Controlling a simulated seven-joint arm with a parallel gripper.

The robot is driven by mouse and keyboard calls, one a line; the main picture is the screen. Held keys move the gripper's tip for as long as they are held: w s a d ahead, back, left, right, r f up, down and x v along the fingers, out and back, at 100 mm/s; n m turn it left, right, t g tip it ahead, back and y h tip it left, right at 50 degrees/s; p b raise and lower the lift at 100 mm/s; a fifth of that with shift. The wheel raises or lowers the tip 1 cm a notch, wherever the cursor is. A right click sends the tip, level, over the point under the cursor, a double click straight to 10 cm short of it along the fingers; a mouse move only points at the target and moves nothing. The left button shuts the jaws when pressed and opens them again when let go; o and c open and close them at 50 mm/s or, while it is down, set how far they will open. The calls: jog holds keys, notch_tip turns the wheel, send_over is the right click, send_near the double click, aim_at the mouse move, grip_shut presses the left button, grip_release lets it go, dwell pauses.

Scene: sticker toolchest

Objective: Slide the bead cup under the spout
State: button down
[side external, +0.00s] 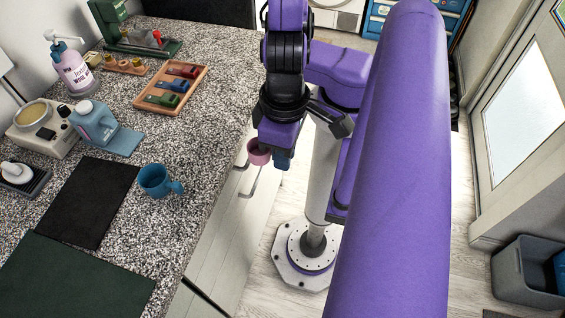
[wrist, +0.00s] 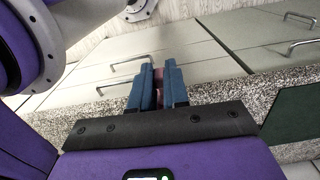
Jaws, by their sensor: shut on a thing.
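My gripper (side external: 274,156) is out past the counter's front edge, above the floor in front of the cabinets. Its blue fingers (wrist: 157,92) are shut on a small pink cup (side external: 259,150), which looks round with a dark inside. In the wrist view only a sliver of the pink cup (wrist: 158,76) shows between the fingers. I cannot tell whether it holds beads. A blue mug (side external: 154,180) stands upright on the counter, apart from my gripper. I cannot tell which thing has the task's spout; a pump bottle (side external: 72,68) and a green stand with a red lever (side external: 140,42) are at the back left.
The speckled counter (side external: 205,125) has free room between the blue mug and a wooden tray (side external: 172,88) of coloured blocks. A blue jug (side external: 93,122), a cream appliance (side external: 42,125) and dark mats (side external: 87,200) lie left. Cabinet handles (side external: 250,182) stick out below the edge.

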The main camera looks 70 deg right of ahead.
jog(key=r, duration=0.5)
jog(key=shift+w+a+r, duration=0.2)
jog(key=shift+w+r, duration=0.1)
jog(key=w+a+m, duration=0.2)
jog(key=w, duration=0.8)
jog(key=w+a+m, duration=0.1)
jog(key=w+a, duration=0.2)
jog(key=w, duration=0.8)
jog(key=w+d+m, duration=0.1)
jog(key=w+d, duration=0.3)
jog(key=w, duration=0.4)
jog(key=shift+s+a+f, duration=0.1)
jog(key=shift+f, duration=2.5)
jog(key=shift+w+f, duration=0.15)
jog(key=shift+f, duration=1.5)
jog(key=shift+w+f, duration=0.1)
jog(key=shift+f, duration=1.55)
jog(key=shift+w, duration=2)
